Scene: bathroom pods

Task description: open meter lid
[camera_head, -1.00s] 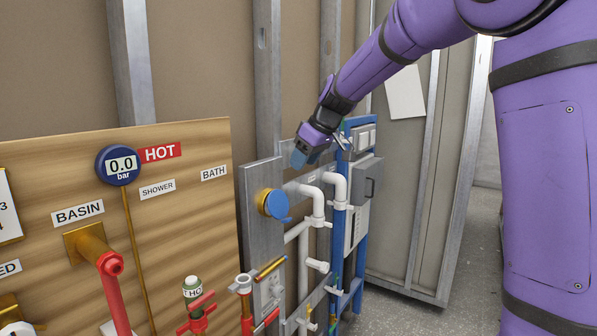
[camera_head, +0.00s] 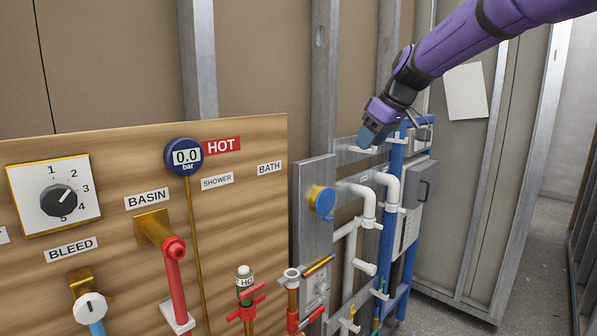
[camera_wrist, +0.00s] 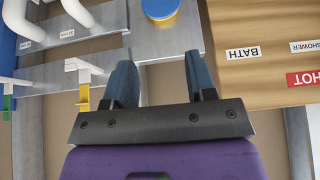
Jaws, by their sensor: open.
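The meter (camera_head: 323,203) has a round blue lid, which lies shut over a brass-yellow body on a grey metal plate. In the wrist view the meter (camera_wrist: 160,10) shows at the top edge, partly cut off, with its blue lid and yellow rim. My gripper (camera_head: 368,138) is above and to the right of the meter in the head view, apart from it. In the wrist view my gripper (camera_wrist: 160,75) is open, with two blue fingers spread and nothing between them. The lid's hinge cannot be made out.
White pipes (camera_head: 387,190) run right of the meter, beside a blue frame (camera_head: 393,255) with a grey box (camera_head: 418,195). A wooden panel (camera_head: 120,165) with gauge, dial and valves stands to the left. Floor (camera_head: 530,280) is clear at the right.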

